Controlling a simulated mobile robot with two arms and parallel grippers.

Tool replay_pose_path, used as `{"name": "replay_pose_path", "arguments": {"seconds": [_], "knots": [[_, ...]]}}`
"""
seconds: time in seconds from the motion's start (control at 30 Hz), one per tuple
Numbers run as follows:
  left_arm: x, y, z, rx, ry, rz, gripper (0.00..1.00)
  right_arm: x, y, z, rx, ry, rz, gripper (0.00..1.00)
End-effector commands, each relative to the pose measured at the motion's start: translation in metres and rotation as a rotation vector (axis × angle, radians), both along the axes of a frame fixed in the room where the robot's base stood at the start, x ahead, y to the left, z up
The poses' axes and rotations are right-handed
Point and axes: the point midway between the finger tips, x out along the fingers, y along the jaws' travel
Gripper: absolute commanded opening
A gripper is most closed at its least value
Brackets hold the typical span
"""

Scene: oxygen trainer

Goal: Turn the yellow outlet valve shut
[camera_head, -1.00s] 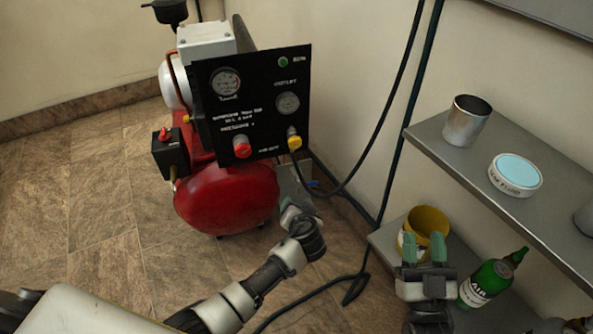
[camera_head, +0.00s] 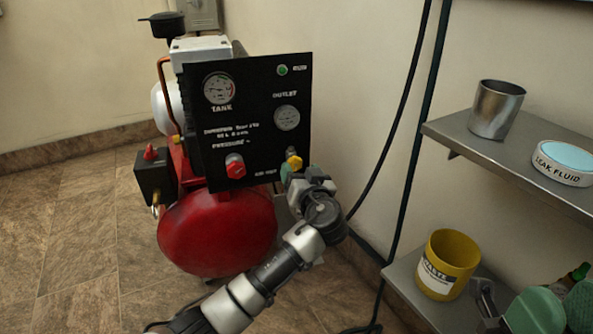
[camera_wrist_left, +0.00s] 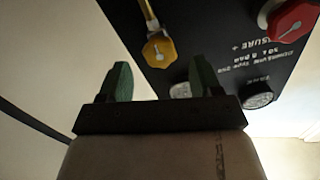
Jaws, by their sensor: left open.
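The yellow outlet valve (camera_head: 294,162) sits low at the right of the black panel (camera_head: 250,110), under the outlet gauge (camera_head: 286,118). My left gripper (camera_head: 298,174) is just below and in front of it in the head view, partly hidden by its own wrist. In the left wrist view, my left gripper (camera_wrist_left: 161,78) is open with two green fingers apart and nothing between them. The yellow valve (camera_wrist_left: 158,48) shows beyond the fingertips, roughly centred, with a light mark on its face.
A red pressure knob (camera_head: 235,166) is left of the valve, above the red tank (camera_head: 218,232). Dark hoses hang along the wall at right. Shelves hold a metal cup (camera_head: 496,110), a leak fluid tub (camera_head: 562,164) and a yellow waste cup (camera_head: 448,265).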

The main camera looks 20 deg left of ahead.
Motion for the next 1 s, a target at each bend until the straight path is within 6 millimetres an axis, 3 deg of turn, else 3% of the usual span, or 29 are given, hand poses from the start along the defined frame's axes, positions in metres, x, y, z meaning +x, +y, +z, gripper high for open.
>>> {"name": "replay_pose_path", "arguments": {"seconds": [0.2,0.57,0.9,1.0], "knots": [[0.023,0.016,-0.001,0.0,0.0,0.001,0.65,0.002,0.001,0.003,-0.003,-0.029,-0.002,0.43],[0.028,0.019,0.0,-0.002,0.0,-0.001,0.65,0.003,0.001,0.005,-0.004,-0.033,-0.002,0.43],[0.027,0.019,0.0,-0.001,0.001,-0.001,0.16,0.003,0.001,0.005,-0.004,-0.033,-0.002,0.43],[0.028,0.019,0.0,0.001,0.002,-0.001,0.15,0.003,0.001,0.005,-0.004,-0.033,-0.002,0.43]]}}
